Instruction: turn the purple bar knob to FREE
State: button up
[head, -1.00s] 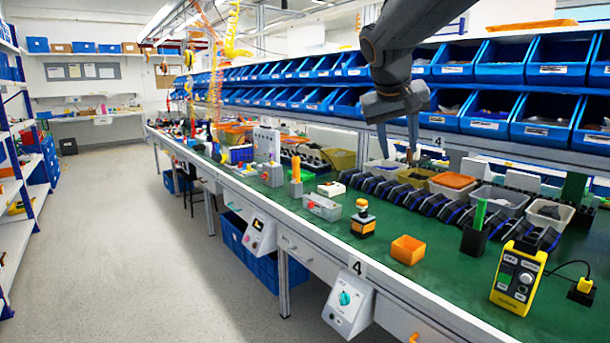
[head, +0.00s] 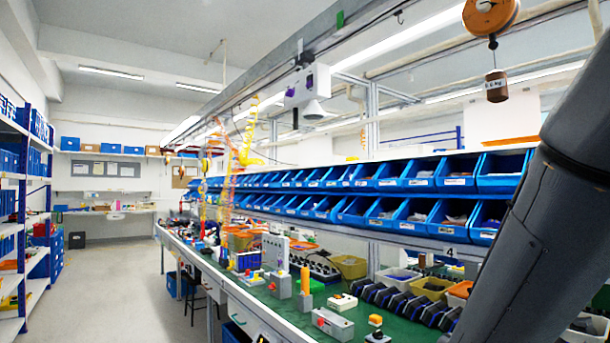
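A whitish box (head: 300,90) hangs from the overhead rail near the upper middle of the head view. It carries small purple parts (head: 309,83), one on the front and one towards its left side. They are too small to tell whether one is the bar knob or which way it points, and no FREE label can be read. My gripper is out of the picture. Only my dark grey arm link shows, large at the right edge, well to the right of the box.
A long overhead rail (head: 375,22) runs above the green bench (head: 412,328). Blue bins (head: 405,173) line the bench's back. A round orange hanger (head: 490,15) holds a brown weight (head: 496,87) at the upper right. The grey aisle floor (head: 120,275) at left is clear.

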aim_at(291, 93)
jog(key=u, duration=0.5)
jog(key=k, duration=0.65)
jog(key=u, duration=1.15)
jog(key=i, duration=1.45)
jog(key=u, duration=0.4)
jog(key=i, duration=1.8)
jog(key=z, duration=0.85)
jog(key=i, duration=0.95)
jog(key=z, duration=0.95)
